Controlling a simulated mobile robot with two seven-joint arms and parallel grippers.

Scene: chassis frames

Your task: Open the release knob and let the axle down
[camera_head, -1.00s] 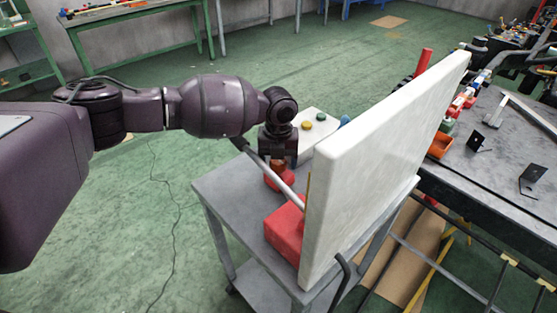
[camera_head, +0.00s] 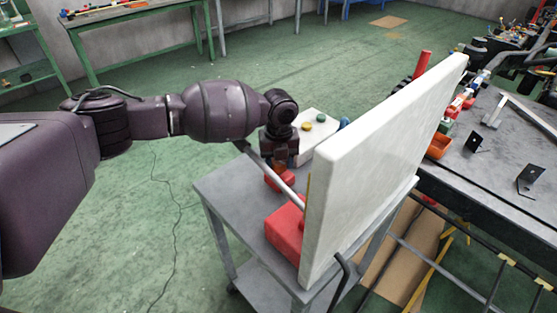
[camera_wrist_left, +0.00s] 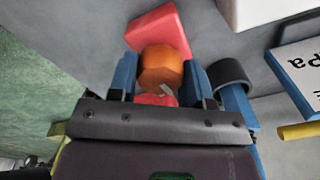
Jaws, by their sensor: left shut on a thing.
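The release knob is an orange faceted knob (camera_wrist_left: 160,68) in the left wrist view. It stands on a red base, whose parts show above and below it. My left gripper (camera_wrist_left: 160,80) has its blue fingers on both sides of the knob and is shut on it. In the head view my left gripper (camera_head: 279,160) points down at the knob, on the grey cart behind a red block (camera_head: 285,230). A grey rod (camera_head: 268,167) slants from beside the gripper down to the white panel. I cannot make out which part is the axle. My right gripper is not in view.
A tall white panel (camera_head: 380,160) stands on the grey cart (camera_head: 225,190), close right of my gripper, and hides what lies behind it. A white box with coloured buttons (camera_head: 318,128) is behind the gripper. A cluttered workbench (camera_head: 500,175) is at the right. Green floor is free at left.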

